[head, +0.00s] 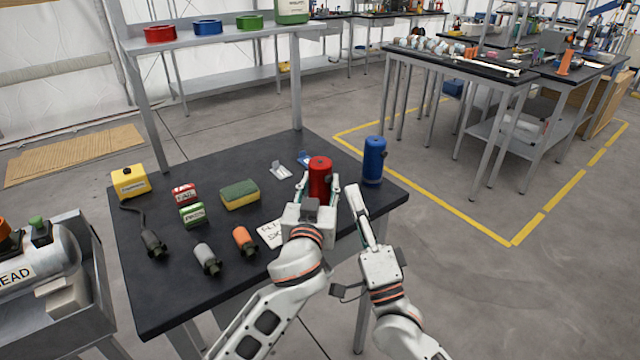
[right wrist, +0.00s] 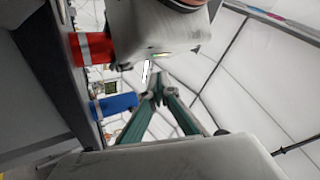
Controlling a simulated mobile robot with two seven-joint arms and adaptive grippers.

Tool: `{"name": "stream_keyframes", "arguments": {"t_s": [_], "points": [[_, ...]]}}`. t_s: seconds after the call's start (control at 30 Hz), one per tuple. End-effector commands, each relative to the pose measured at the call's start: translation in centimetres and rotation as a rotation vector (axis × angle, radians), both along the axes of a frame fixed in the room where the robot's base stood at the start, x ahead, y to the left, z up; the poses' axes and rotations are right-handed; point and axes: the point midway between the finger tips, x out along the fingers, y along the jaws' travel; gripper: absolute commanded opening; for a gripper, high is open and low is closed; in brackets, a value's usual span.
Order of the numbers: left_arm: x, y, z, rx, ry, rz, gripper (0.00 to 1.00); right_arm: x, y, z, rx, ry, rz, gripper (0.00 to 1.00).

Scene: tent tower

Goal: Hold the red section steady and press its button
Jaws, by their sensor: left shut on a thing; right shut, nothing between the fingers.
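The red section (head: 320,172) is an upright red cylinder near the right corner of the dark table. It also shows at upper left in the right wrist view (right wrist: 92,49), lying sideways in that picture. My left gripper (head: 320,183) is shut on it, one finger on each side. My right gripper (head: 352,190) is shut and empty, just right of the red section. In the right wrist view its green-padded fingers (right wrist: 158,82) meet at the tips. I cannot clearly make out the button; part of the red section is hidden by my left gripper.
A blue cylinder (head: 374,160) with a dark side knob stands right of the red section, close to my right gripper. A sponge (head: 239,194), a yellow container (head: 131,183) and several small items lie to the left. The table edge (head: 398,202) is near on the right.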

Motion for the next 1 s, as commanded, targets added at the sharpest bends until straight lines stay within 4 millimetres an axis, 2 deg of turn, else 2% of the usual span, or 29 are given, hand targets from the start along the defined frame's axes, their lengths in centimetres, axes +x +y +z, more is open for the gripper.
{"name": "stream_keyframes", "arguments": {"t_s": [0.2,0.4,1.0], "points": [[0.0,0.0,-0.1,0.0,0.001,0.0,0.01,2.2,1.5,0.0,0.001,0.0,-0.001,0.0],[0.0,0.0,-0.1,0.0,0.001,0.0,0.01,3.2,2.3,0.0,-0.001,0.0,-0.001,0.0],[0.0,0.0,-0.1,0.0,0.001,0.0,0.01,3.4,2.5,0.0,-0.001,0.001,-0.001,0.0]]}}
